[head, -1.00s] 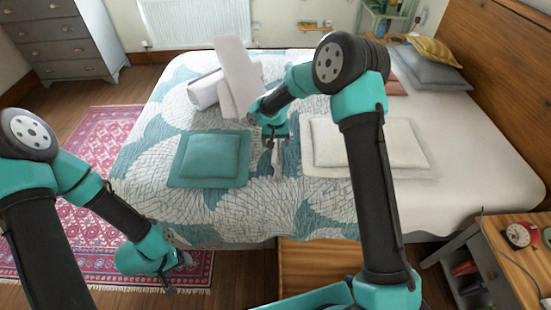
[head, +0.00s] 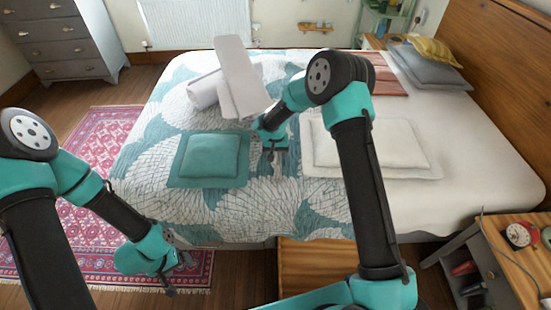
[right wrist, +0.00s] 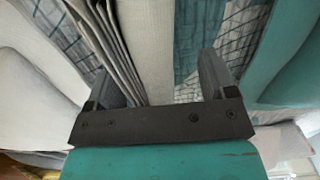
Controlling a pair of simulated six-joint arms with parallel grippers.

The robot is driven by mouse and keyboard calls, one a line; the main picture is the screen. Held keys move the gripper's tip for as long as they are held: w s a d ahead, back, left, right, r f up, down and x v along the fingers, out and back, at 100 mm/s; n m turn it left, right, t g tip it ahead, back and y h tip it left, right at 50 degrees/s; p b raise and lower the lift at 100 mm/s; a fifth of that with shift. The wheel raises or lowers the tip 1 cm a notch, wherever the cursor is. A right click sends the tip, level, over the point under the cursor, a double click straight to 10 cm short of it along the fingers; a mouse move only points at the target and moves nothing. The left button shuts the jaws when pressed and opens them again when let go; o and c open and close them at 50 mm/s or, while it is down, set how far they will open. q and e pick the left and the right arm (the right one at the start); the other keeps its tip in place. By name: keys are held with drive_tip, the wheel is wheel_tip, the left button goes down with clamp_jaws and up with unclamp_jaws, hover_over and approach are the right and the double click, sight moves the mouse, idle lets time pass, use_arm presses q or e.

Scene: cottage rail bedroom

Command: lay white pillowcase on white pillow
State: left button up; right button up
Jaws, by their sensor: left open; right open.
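A white pillow (head: 398,145) lies on a larger flat white piece (head: 425,173) on the right part of the bed, partly hidden by my right arm. A tall white slab (head: 240,75) leans beside a rolled white piece (head: 205,92) at the back; I cannot tell which is the pillowcase. My right gripper (head: 271,156) is open and points down between the teal cushion and the white pillow. In the right wrist view pale layered cloth (right wrist: 145,50) shows between and beside its fingers, not gripped. My left gripper (head: 176,272) is open, low before the bed's front edge.
A teal cushion (head: 208,155) on a teal cloth lies left of my right gripper. Grey and yellow cushions (head: 430,65) are by the headboard. A nightstand (head: 500,255) stands front right. The bed's front middle is clear.

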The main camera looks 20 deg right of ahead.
idle(0.5)
drive_tip(key=c, duration=1.1)
drive_tip(key=shift+r, duration=0.1)
drive_tip(key=shift+c, duration=0.2)
wheel_tip(320, 180, up, 3)
drive_tip(key=shift+r, duration=0.2)
drive_tip(key=s+a+r, duration=0.1)
drive_tip(key=s+a, duration=0.3)
drive_tip(key=s, duration=1.1)
drive_tip(key=shift+s+a+r, duration=0.15)
drive_tip(key=shift+s+a, duration=0.05)
